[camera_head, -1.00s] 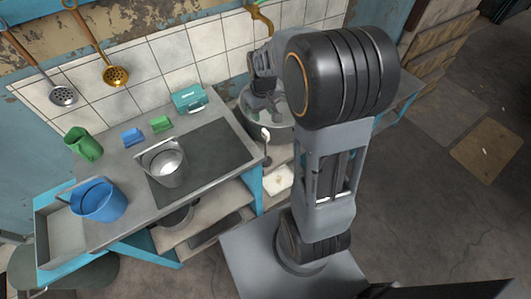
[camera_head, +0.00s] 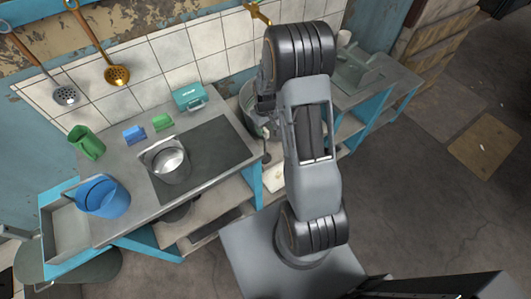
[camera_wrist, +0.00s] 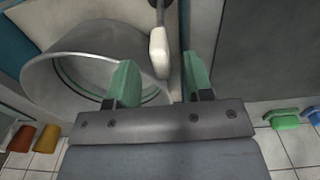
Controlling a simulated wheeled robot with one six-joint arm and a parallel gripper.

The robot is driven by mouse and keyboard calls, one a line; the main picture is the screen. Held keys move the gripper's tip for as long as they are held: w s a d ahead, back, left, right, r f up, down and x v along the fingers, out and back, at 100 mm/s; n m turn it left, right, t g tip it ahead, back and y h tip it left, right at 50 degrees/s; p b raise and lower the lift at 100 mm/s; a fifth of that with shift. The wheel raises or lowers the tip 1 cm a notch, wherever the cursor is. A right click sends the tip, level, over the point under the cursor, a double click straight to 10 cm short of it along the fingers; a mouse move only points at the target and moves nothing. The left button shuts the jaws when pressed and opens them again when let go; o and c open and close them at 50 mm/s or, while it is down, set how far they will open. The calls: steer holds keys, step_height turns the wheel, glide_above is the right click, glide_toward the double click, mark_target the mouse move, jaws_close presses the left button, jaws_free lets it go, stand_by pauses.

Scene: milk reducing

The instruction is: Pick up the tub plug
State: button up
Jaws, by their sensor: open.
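The tub plug (camera_wrist: 159,52) is a pale, elongated piece on a grey stem in the wrist view. It hangs over the rim of a round grey metal tub (camera_wrist: 62,58). My gripper (camera_wrist: 160,80) is open, with its green fingertips on either side of the plug's lower end in the picture. I cannot tell whether either finger touches it. In the head view my arm covers the gripper and much of the tub (camera_head: 247,92).
Left of the tub is a worktop (camera_head: 115,160) with a metal pot (camera_head: 168,162), a blue bucket (camera_head: 103,197), a green jug (camera_head: 86,142) and a teal box (camera_head: 189,97). A tiled wall (camera_head: 165,55) stands behind. A second bench (camera_head: 395,82) is at the right.

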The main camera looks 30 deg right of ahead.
mark_target(265, 134)
steer(key=shift+f+p, duration=0.6)
steer(key=shift+f, duration=1.8)
jaws_close()
